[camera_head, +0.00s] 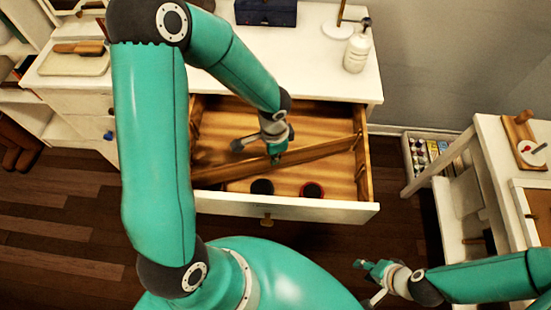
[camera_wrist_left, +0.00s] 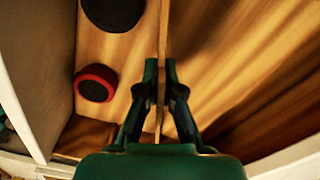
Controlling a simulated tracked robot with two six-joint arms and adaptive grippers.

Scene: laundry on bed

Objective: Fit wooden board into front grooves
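The wooden board (camera_head: 318,154) stands on edge inside the open drawer (camera_head: 300,209), slanting from the front left up to the right wall. My left gripper (camera_head: 276,156) reaches down over its middle. In the left wrist view the board (camera_wrist_left: 164,40) runs between the two fingers of this gripper (camera_wrist_left: 160,72), which are closed against its faces. The front grooves cannot be made out, and the board's left end is partly hidden by my arm. My right gripper (camera_head: 368,283) is outside the drawer at the lower right, empty, with its fingers apart.
A black round item (camera_head: 262,187) and a red-rimmed round item (camera_head: 312,190) lie in the drawer between board and front panel. A white bottle (camera_head: 356,52) and dark blue box (camera_head: 266,12) stand on the dresser top. A white desk (camera_head: 500,150) stands at right.

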